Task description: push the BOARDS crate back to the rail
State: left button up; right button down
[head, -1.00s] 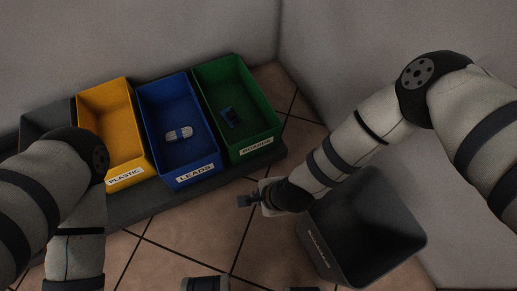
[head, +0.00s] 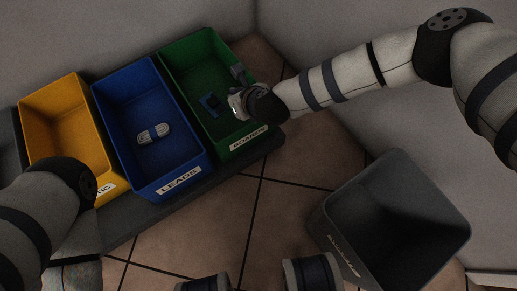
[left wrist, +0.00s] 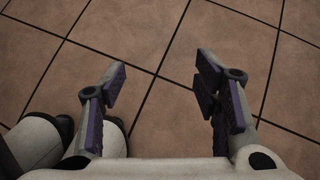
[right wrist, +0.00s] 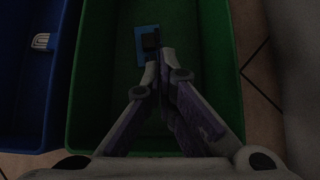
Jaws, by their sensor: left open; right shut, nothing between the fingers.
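The green BOARDS crate (head: 183,62) stands at the right end of the row, its label (head: 248,139) on the near end. A small blue board with a dark part (head: 211,103) lies inside it. My right gripper (head: 237,76) is shut and empty, over the crate's right side in the head view. In the right wrist view its closed fingertips (right wrist: 160,56) point into the green crate (right wrist: 215,95), close to the blue board (right wrist: 146,38) in the picture; their height above it is unclear. My left gripper (left wrist: 157,66) is open and empty above the floor tiles.
The blue LEADS crate (head: 111,103), holding a grey and white coiled item (head: 154,133), stands left of the green crate. The yellow crate (head: 59,118) is further left. A dark bin (head: 330,239) stands at the lower right. Tiled floor (head: 288,158) is clear between.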

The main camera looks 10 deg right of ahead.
jog(key=s+d+p, duration=0.1)
jog(key=s+d, duration=0.3)
jog(key=s, duration=0.7)
jog(key=b, duration=0.7)
send_near(252, 147)
jog(key=x, duration=0.4)
jog(key=shift+s+f, duration=0.35)
pick_arm(q)
jog(key=shift+g, duration=0.5)
jog(key=shift+s+f, duration=0.25)
jog(key=shift+f, duration=0.45)
jog(key=shift+s+f, duration=0.2)
jog(key=shift+f, duration=0.5)
jog(key=shift+s+f, duration=0.25)
jog(key=shift+f, duration=0.45)
pick_arm(e)
jog(key=shift+w+a+r, duration=0.15)
jog(key=shift+w+a, duration=0.05)
jog(key=shift+w, duration=0.3)
